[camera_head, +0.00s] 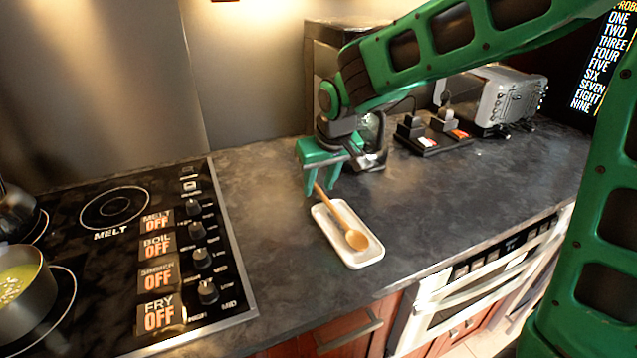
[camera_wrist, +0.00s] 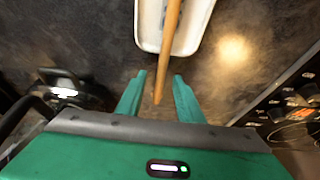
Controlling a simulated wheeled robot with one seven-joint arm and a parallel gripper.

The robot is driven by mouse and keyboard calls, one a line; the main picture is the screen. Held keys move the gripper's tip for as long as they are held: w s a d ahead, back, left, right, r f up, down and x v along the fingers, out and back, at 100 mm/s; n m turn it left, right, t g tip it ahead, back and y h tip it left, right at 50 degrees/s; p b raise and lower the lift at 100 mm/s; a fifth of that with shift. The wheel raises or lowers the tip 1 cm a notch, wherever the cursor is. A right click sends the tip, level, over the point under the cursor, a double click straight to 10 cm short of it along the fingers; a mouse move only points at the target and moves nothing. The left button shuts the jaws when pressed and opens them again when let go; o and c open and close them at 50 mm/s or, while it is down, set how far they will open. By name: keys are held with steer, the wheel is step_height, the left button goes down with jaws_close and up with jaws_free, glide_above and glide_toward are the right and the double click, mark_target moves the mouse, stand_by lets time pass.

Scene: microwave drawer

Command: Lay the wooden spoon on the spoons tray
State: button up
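The wooden spoon (camera_head: 346,224) lies lengthwise on the white spoons tray (camera_head: 357,263) on the dark counter. Its bowl is at the tray's near end, and its handle sticks out over the far end. My gripper (camera_head: 321,184) is at the handle end, beyond the tray. In the wrist view, my gripper (camera_wrist: 161,84) is open, and the end of the spoon's handle (camera_wrist: 169,52) lies between the fingers with a gap on each side. The tray (camera_wrist: 148,30) also shows at the top of the wrist view; the spoon's bowl is out of that view.
A stove (camera_head: 130,235) with knobs and a pot (camera_head: 28,300) is at the left. A black holder (camera_head: 432,138) and a silver toaster (camera_head: 507,97) stand at the back right. The counter to the right of the tray is clear.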

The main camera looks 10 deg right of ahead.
stand_by(0.4)
steer(key=o, duration=0.5)
steer(key=v, duration=1)
steer(key=s+d+f+m+g, duration=0.1)
steer(key=s+d+m, duration=0.1)
steer(key=s+d, duration=0.3)
steer(key=s+d+f+m+g+h, duration=0.1)
steer(key=s+d, duration=0.5)
steer(key=d, duration=0.6)
steer(key=s+d+f+m, duration=0.3)
steer(key=s+d, duration=0.3)
steer(key=d, duration=0.3)
steer(key=shift+s+d+m+g+h, duration=0.15)
steer(key=shift+m+g+h, duration=0.25)
steer(key=s+d+f+m, duration=0.1)
steer(key=s, duration=0.2)
steer(key=s+d+f+m+g, duration=0.1)
steer(key=s, duration=0.3)
steer(key=s+d+f+m, duration=0.1)
steer(key=s, duration=0.3)
steer(key=shift+s+d+f+y, duration=0.25)
steer(key=shift+d+f+y, duration=0.05)
steer(key=shift+f+y, duration=0.1)
